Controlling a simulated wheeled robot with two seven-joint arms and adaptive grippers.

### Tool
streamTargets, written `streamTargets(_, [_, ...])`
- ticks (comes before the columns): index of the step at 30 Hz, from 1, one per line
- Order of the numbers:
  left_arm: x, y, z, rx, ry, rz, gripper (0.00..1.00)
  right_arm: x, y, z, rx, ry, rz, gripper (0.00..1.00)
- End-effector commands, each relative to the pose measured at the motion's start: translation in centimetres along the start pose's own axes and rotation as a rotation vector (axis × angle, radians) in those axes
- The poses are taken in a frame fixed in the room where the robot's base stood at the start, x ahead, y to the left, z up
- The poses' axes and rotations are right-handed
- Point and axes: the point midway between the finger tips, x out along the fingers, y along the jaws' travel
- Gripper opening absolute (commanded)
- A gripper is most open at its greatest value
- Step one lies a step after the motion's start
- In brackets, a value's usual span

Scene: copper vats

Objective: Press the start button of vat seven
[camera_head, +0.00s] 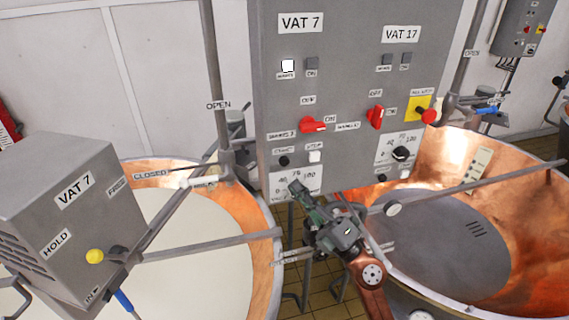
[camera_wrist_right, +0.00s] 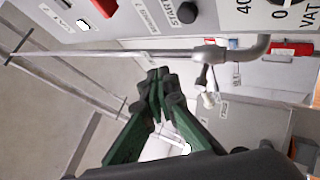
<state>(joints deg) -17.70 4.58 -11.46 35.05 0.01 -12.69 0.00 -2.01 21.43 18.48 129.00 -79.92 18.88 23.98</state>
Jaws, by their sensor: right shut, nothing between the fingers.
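The grey control panel (camera_head: 345,75) has a VAT 7 column on its left and a VAT 17 column on its right. In the VAT 7 column, the black start button (camera_head: 284,161) sits under a small label, left of the white stop button (camera_head: 315,156). My right gripper (camera_head: 296,188) is shut and empty, just below these buttons and in front of the VAT 7 dial, partly hiding it. In the right wrist view its green fingers (camera_wrist_right: 160,80) are together; a black button (camera_wrist_right: 187,12) beside a START label is at the top edge. My left gripper is not in view.
A red switch (camera_head: 313,125) is above the VAT 7 buttons, and a yellow plate with a red emergency knob (camera_head: 428,116) is at right. Copper vats stand on both sides, the left one (camera_head: 262,215) full of pale liquid. Metal bars cross near my right arm.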

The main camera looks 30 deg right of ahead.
Motion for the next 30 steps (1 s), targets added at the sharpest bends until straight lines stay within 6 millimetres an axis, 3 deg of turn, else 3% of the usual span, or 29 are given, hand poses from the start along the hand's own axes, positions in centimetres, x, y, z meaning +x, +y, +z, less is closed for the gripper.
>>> streamTargets(8, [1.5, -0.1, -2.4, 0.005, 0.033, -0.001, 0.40, 2.7, -2.1, 2.0, -0.003, 0.000, 0.002, 0.00])
streamTargets(18, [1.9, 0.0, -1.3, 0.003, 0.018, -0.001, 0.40, 4.8, -3.6, 3.6, -0.001, -0.001, 0.000, 0.00])
streamTargets(30, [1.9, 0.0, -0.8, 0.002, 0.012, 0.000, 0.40, 5.1, -3.7, 3.7, -0.001, 0.000, 0.000, 0.00])
